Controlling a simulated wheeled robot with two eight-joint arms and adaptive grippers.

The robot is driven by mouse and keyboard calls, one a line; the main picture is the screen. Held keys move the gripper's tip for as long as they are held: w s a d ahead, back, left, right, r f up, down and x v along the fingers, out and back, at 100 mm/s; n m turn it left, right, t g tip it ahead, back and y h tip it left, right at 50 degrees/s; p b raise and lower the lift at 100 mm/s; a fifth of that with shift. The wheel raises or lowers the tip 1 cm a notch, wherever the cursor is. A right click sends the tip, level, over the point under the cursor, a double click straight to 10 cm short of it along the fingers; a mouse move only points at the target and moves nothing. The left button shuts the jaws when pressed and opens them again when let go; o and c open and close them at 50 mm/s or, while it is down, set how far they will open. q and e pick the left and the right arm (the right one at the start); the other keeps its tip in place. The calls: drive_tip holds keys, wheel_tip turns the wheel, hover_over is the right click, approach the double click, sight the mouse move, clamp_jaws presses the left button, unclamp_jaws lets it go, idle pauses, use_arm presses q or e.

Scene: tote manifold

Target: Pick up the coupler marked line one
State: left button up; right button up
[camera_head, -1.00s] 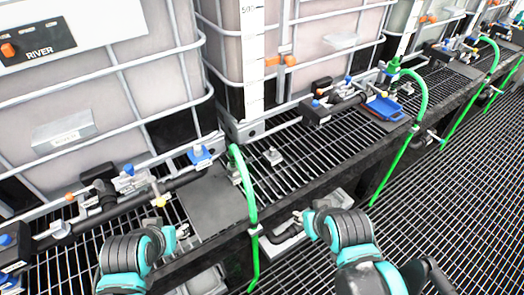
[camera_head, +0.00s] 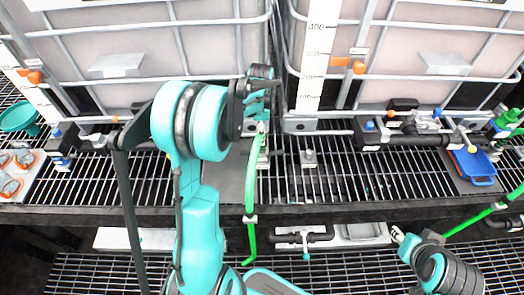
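A green hose (camera_head: 251,180) hangs over the front edge of the grated shelf, and its upper end is just below my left gripper (camera_head: 262,112). A coupler there is mostly hidden by the gripper, and I can read no line marking. My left gripper reaches over the shelf in front of the gap between two totes; whether its fingers are closed on the hose end is unclear. My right gripper (camera_head: 398,236) is low at the right, in front of the shelf and apart from the hoses. Its fingers are too small to judge.
A blue tray (camera_head: 473,164) lies on the shelf at right, near a second green hose (camera_head: 480,217). Black valve piping (camera_head: 413,138) runs along the totes. A teal bowl (camera_head: 18,117) and a white board with rings (camera_head: 14,172) are at left. Middle grating (camera_head: 340,185) is mostly clear.

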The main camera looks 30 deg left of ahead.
sight(262, 149)
use_arm(q)
drive_tip(key=shift+a+f, duration=0.15)
drive_tip(key=shift+f, duration=0.35)
wheel_tip(262, 149, down, 2)
drive_tip(key=shift+w+b, duration=0.1)
drive_tip(key=shift+b, duration=0.4)
drive_tip(key=f, duration=0.1)
drive_tip(key=f+b, duration=0.1)
drive_tip(key=f, duration=0.1)
drive_tip(key=f+b, duration=0.1)
drive_tip(key=f, duration=0.1)
drive_tip(key=shift+d+f, duration=0.2)
drive_tip(key=shift+d, duration=0.1)
drive_tip(key=shift+r, duration=0.1)
clamp_jaws()
